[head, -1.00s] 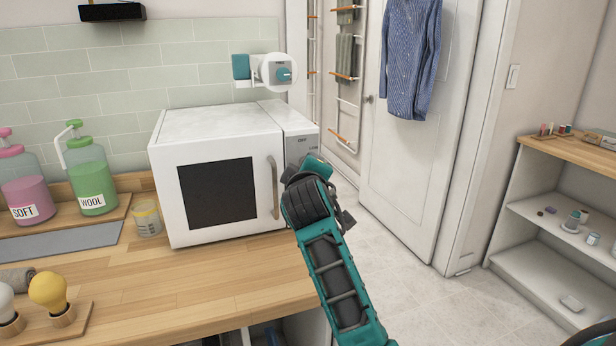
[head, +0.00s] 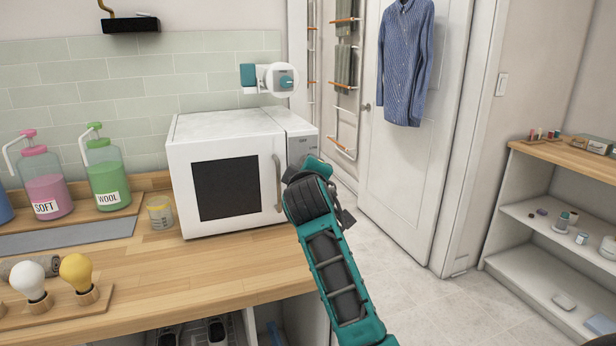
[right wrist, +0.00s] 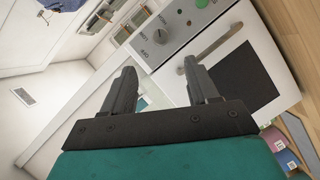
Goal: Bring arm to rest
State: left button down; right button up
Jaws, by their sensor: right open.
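My right arm reaches up from the bottom of the head view. Its gripper (head: 310,168) is in front of the right side of the white microwave and mostly hidden behind the wrist. In the right wrist view the gripper (right wrist: 160,90) has its two dark fingers apart, with nothing between them. The microwave (head: 225,185) stands on the wooden counter with its door shut. Its handle (right wrist: 210,50) and control panel (right wrist: 160,36) show beyond the fingers. I cannot tell the exact gap between gripper and microwave. My left gripper is not in view.
The counter (head: 190,270) holds a pink SOFT bottle (head: 47,185), a green WOOL bottle (head: 107,178), a small cup (head: 159,212) and light bulbs (head: 77,271). A door (head: 410,170) with a blue shirt (head: 407,62) is behind. Shelves (head: 560,225) stand at right. The floor between is clear.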

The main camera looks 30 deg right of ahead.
jog(key=shift+f, duration=0.1)
dwell(0.5)
jog(key=s+a+f+m+g+y, duration=0.1)
jog(key=s+a+f+g+y, duration=0.3)
jog(key=s+f, duration=0.75)
jog(key=s+a+f+m+g+y, duration=0.1)
jog(key=s+a+f+g+y, duration=0.1)
jog(key=s+a+f, duration=0.7)
jog(key=s+a+f+m+g+y, duration=0.1)
jog(key=s+f+g, duration=0.15)
jog(key=s, duration=0.55)
jog(key=s+a+f+m+g+y, duration=0.1)
jog(key=s+f+y, duration=0.15)
jog(key=s, duration=0.45)
jog(key=w+a+f+t, duration=0.2)
jog(key=w+f+t, duration=0.5)
jog(key=f, duration=0.3)
jog(key=shift+a+n+y, duration=0.3)
jog(key=shift+n+y, duration=0.1)
jog(key=shift+y, duration=0.05)
jog(key=shift+d+r, duration=0.1)
